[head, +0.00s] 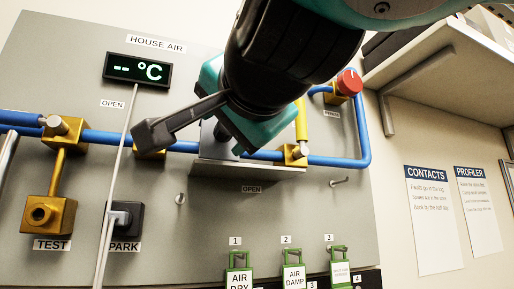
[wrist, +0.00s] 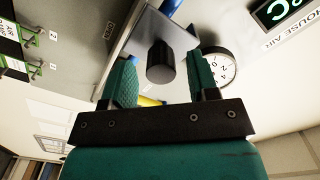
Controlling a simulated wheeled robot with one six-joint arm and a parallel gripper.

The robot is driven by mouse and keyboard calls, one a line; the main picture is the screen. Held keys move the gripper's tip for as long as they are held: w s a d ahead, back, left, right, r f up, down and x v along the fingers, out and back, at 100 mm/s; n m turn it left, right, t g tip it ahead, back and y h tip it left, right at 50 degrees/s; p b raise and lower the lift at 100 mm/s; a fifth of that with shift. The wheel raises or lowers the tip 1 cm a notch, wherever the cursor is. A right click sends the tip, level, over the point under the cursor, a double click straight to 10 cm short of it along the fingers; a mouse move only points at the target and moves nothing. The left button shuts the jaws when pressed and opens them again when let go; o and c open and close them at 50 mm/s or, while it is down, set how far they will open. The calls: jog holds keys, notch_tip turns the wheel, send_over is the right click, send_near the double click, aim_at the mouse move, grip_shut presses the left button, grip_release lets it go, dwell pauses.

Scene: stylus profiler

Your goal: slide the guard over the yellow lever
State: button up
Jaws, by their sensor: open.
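The guard appears to be the grey metal plate with a lower ledge (head: 250,171), mounted on the panel over the blue pipe and partly hidden behind my gripper. In the wrist view, the guard plate (wrist: 187,33) carries a dark round knob (wrist: 160,65). The yellow lever (head: 301,118) stands upright from a brass valve (head: 293,154), just right of the guard; a bit of yellow (wrist: 150,101) also shows in the wrist view. My gripper (wrist: 161,78) is open, its teal fingers on either side of the knob; I cannot tell whether they touch it.
A blue pipe (head: 186,146) crosses the panel and rises at right to a valve with a red knob (head: 349,82). A display (head: 138,70) and brass test valve (head: 49,214) are at left. Green-framed tags (head: 239,274) hang below. A shelf (head: 440,62) juts out at right.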

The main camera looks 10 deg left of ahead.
jog(key=shift+x, duration=1)
jog(key=shift+c, duration=0.2)
